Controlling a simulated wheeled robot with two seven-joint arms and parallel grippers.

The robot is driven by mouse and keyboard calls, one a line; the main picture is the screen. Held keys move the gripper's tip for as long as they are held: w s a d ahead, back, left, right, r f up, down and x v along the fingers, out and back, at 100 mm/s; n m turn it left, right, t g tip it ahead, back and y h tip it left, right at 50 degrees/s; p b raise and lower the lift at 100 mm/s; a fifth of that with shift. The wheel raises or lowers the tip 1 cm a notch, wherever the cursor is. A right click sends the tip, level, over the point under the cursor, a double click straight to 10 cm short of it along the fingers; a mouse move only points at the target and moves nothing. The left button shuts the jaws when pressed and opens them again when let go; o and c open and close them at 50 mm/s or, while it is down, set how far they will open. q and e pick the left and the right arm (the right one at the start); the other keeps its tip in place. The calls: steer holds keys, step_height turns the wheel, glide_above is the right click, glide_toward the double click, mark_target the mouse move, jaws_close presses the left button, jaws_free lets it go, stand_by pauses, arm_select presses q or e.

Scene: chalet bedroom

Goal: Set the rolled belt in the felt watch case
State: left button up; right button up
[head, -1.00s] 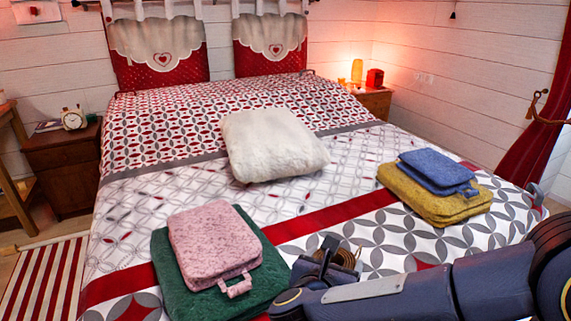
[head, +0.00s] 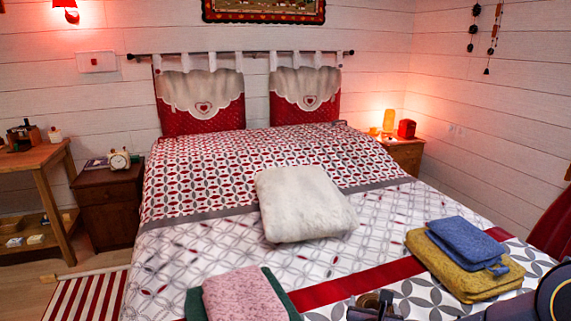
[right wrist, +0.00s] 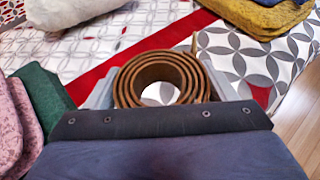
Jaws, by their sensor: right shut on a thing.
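The rolled belt (right wrist: 130,82) is a brown coil with several turns, seen in the right wrist view. My right gripper is shut on it, with a grey finger on either side, and holds it over the patterned bed. I cannot pick out the felt watch case for sure; a small brown box-like thing (head: 22,136) stands on the wooden side table at the far left. My left gripper is not in view.
A pink case (head: 243,296) lies on a green one (head: 279,287) at the bed's front. A blue case (head: 466,240) lies on a yellow one (head: 470,278) at right. A white pillow (head: 304,203) is mid-bed.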

step_height(320, 180, up, 16)
steer(key=p, duration=1.3)
steer(key=shift+r+p, duration=0.15)
steer(key=shift+p, duration=0.25)
